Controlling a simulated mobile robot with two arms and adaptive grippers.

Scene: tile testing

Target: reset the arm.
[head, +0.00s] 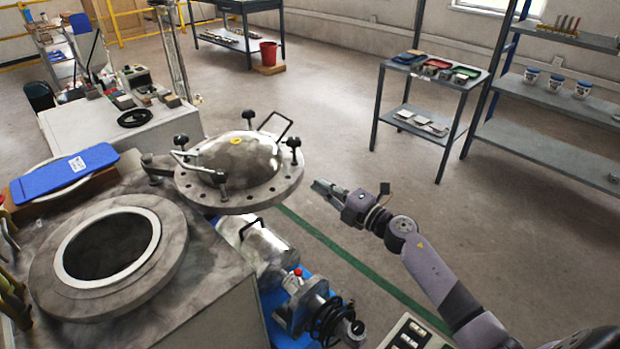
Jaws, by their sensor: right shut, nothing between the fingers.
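My right gripper (326,190) is at the middle of the head view, on the arm that comes in from the lower right. It is shut and empty, in the air just right of the round metal lid (240,160). A gap shows between the fingertips and the lid's flange. The lid is domed, with several black knobs and a handle, and is swung aside from the vessel. The vessel's round opening (108,245) is uncovered at the lower left. My left gripper is not in view.
A metal cylinder with a valve (268,253) sits below the lid. A blue clipboard (64,172) lies beside the vessel. A small shelf table with trays (430,72) and a tall rack (550,95) stand at the back right. The floor (345,140) between is clear.

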